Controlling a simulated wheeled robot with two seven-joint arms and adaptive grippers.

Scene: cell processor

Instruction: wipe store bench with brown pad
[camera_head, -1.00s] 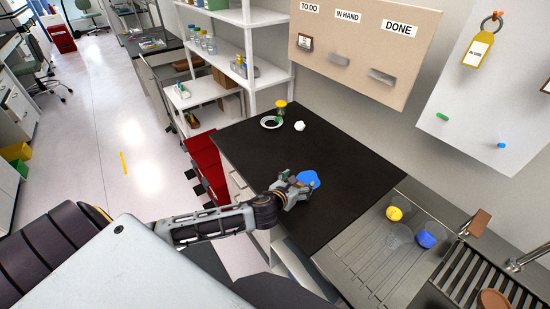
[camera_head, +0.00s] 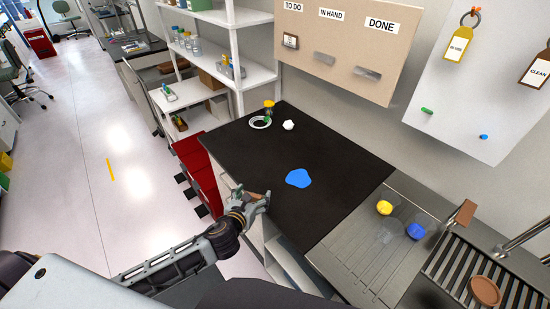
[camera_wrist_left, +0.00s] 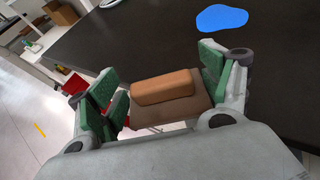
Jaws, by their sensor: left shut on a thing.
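The black-topped bench (camera_head: 330,205) fills the middle of the head view. A flat blue patch (camera_head: 298,178) lies on its top, and it also shows in the left wrist view (camera_wrist_left: 221,17). My left gripper (camera_head: 258,203) is at the bench's front left edge, to the lower left of the patch and apart from it. In the left wrist view its green-lined fingers are shut on the brown pad (camera_wrist_left: 162,88), which has a lighter raised block on a darker base. Whether the pad touches the bench is unclear. My right gripper is not in view.
A white-rimmed plate (camera_head: 260,122), a yellow-topped item (camera_head: 268,105) and a small white object (camera_head: 288,125) stand at the bench's back left. Clear cups with yellow (camera_head: 384,208) and blue (camera_head: 416,231) contents stand on the steel drainer at right. Red drawers (camera_head: 197,175) are at left.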

